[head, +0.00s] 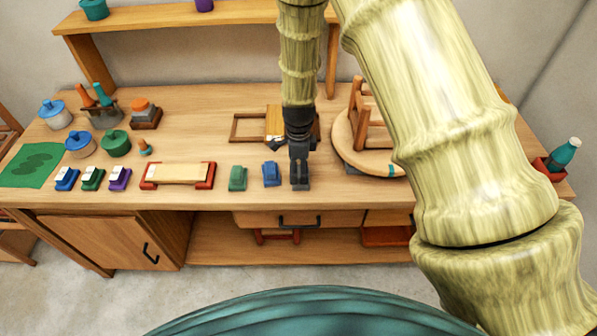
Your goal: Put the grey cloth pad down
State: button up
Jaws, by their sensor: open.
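My gripper (300,186) points down at the front of the wooden workbench (215,110), right of a small blue block-like item (271,173). Its jaws are open. The fingers look dark and close to the bench top, and I cannot tell whether they touch it. I cannot make out a grey cloth pad in the head view; it may be hidden by my gripper or arm, or too small to tell apart.
A green item (237,178) and a pale board with red ends (178,174) lie left of the blue item. A wooden frame (248,128) lies behind my gripper. A round wooden board (350,150) with a wooden stand is to the right, partly hidden by my arm.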

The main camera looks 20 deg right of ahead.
aim_at(299, 171)
notch_tip(299, 171, up, 10)
jog(key=b, duration=0.3)
dwell(0.4)
dwell(0.4)
